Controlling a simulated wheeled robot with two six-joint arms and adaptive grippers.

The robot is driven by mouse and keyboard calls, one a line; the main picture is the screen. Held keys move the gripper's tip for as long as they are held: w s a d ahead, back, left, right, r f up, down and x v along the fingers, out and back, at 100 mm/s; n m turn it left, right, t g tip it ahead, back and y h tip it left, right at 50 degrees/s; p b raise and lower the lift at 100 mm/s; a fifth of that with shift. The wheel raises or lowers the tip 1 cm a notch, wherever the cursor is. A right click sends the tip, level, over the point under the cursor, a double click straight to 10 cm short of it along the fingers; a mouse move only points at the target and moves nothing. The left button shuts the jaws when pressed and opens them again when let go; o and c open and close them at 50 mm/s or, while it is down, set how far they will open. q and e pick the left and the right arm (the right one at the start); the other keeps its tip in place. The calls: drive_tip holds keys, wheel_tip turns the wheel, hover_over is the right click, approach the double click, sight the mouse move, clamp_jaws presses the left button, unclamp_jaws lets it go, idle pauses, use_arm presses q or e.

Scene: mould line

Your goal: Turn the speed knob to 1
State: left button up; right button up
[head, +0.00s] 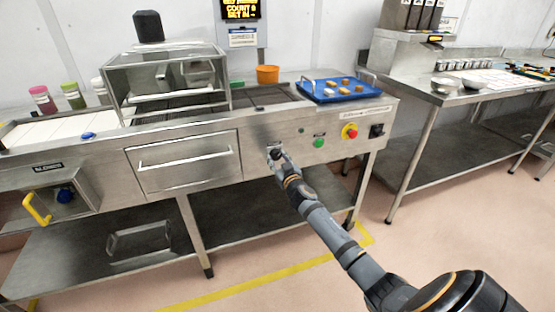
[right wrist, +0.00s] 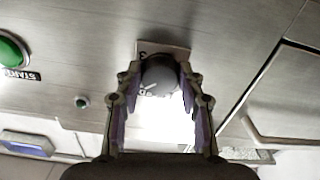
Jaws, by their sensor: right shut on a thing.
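The speed knob (right wrist: 160,76) is a dark grey round knob with a pale pointer line on the steel front panel. My right gripper (right wrist: 160,92) has a finger on each side of the knob and is shut on it. In the head view my right gripper (head: 279,158) reaches the machine's front panel, left of the green button, and hides most of the knob. Part of a scale plate with a "3" shows above the knob in the right wrist view; the rest of the scale is hidden or unreadable. My left gripper is not in view.
On the panel are a green start button (head: 319,143), a red stop button on yellow (head: 350,132) and a black switch (head: 376,130). A drawer (head: 183,160) lies to the left. A blue tray (head: 341,91) with small pieces and an orange tub (head: 267,74) stand above.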

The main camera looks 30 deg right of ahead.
drive_tip(key=n, duration=0.3)
drive_tip(key=shift+n, duration=0.3)
drive_tip(key=n, duration=0.3)
drive_tip(key=shift+p, duration=0.3)
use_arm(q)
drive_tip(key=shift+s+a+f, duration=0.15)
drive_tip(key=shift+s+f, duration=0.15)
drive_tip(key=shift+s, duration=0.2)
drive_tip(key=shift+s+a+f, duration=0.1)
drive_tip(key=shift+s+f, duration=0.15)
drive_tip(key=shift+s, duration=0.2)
use_arm(e)
drive_tip(key=shift+n, duration=1.7)
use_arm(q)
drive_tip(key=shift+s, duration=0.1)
use_arm(e)
drive_tip(key=o, duration=1.2)
drive_tip(key=shift+c, duration=0.2)
